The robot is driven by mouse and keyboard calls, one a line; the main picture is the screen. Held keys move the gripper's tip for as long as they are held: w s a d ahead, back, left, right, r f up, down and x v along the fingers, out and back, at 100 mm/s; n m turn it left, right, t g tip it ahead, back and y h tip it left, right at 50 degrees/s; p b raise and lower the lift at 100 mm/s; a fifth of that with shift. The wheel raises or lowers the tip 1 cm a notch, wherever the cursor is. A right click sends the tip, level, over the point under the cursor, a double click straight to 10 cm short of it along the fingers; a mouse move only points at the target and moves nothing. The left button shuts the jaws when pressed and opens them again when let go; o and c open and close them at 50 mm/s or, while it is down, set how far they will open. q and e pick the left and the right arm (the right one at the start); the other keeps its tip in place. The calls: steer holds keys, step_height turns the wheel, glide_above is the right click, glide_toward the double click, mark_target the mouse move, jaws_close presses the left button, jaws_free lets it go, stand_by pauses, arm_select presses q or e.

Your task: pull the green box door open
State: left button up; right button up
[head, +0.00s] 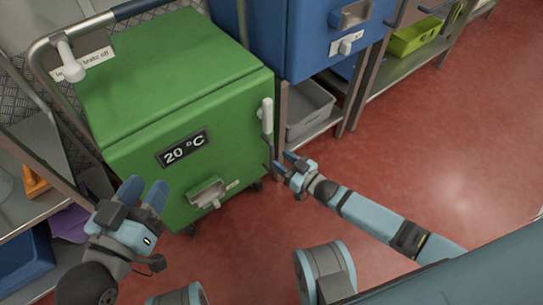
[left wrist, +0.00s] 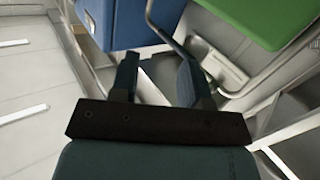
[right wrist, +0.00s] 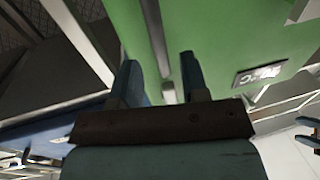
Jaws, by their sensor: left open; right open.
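The green box (head: 170,80) stands on a wheeled cart, with its door (head: 205,160) facing me and apparently shut. The door carries a "20 °C" display (head: 183,149), a metal latch (head: 209,194) low down, and a white handle (head: 267,115) at its right edge. My right gripper (head: 285,165) is open near the box's lower right edge, below the white handle; no hold is visible. The green box also fills much of the right wrist view (right wrist: 220,30). My left gripper (head: 146,190) is open and empty, left of the latch. In the left wrist view a green surface (left wrist: 262,18) shows at top right.
A blue box (head: 310,30) stands right of the green one, with a grey bin (head: 308,108) on the shelf below. A shelf with a blue bin (head: 24,262) is at the left. Red floor (head: 440,130) is free at the right.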

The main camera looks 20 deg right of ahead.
mark_target(273, 155)
arm_select(q)
steer(key=shift+w+a+r+m+b, duration=0.1)
steer(key=shift+w+a+m+b, duration=0.2)
steer(key=shift+w+m+b, duration=0.25)
arm_select(e)
steer(key=shift+x, duration=2.35)
arm_select(q)
steer(key=shift+s, duration=0.1)
arm_select(e)
jaws_close()
